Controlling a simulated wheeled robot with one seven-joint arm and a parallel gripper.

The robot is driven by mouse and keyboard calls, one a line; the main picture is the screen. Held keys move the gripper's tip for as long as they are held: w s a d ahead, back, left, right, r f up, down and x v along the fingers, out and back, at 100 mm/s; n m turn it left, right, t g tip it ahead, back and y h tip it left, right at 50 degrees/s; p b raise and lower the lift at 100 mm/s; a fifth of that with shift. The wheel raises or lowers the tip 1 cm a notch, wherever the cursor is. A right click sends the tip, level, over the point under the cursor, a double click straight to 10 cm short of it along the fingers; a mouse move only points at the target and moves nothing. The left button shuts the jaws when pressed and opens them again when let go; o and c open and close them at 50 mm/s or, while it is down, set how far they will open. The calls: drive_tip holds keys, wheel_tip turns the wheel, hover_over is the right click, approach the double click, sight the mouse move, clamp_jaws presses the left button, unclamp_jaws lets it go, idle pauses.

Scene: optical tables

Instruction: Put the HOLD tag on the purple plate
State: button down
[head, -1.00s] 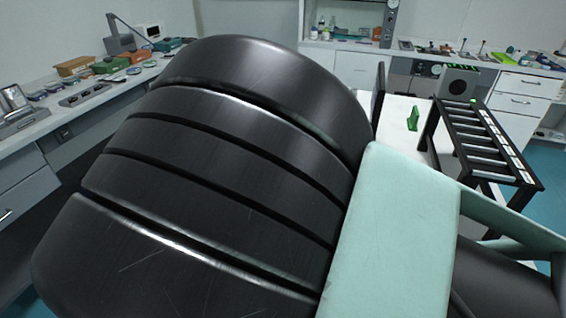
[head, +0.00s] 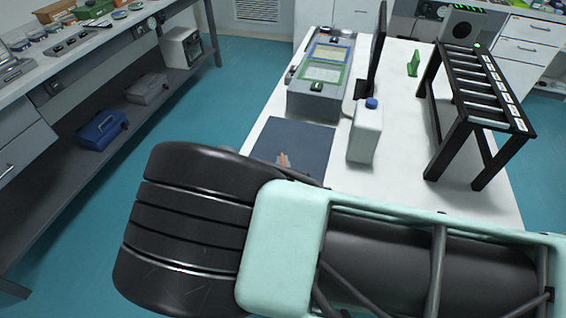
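I cannot make out the HOLD tag or a purple plate in the head view. My gripper is not in view. My own arm, with a black ribbed joint and a pale green link, fills the lower middle and hides part of the near white table (head: 405,205). A dark blue mat (head: 305,146) lies on that table just beyond the arm. Small orange and grey items (head: 283,161) show on the mat, too small and partly hidden to identify.
A white bottle with a blue cap (head: 366,135) stands right of the mat. Behind it are a grey device with blue- and green-framed panels (head: 322,75) and a dark upright screen (head: 377,55). A black rack (head: 478,95) stands at right.

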drive_tip(key=shift+f, duration=0.15)
drive_tip(key=c, duration=1.6)
unclamp_jaws()
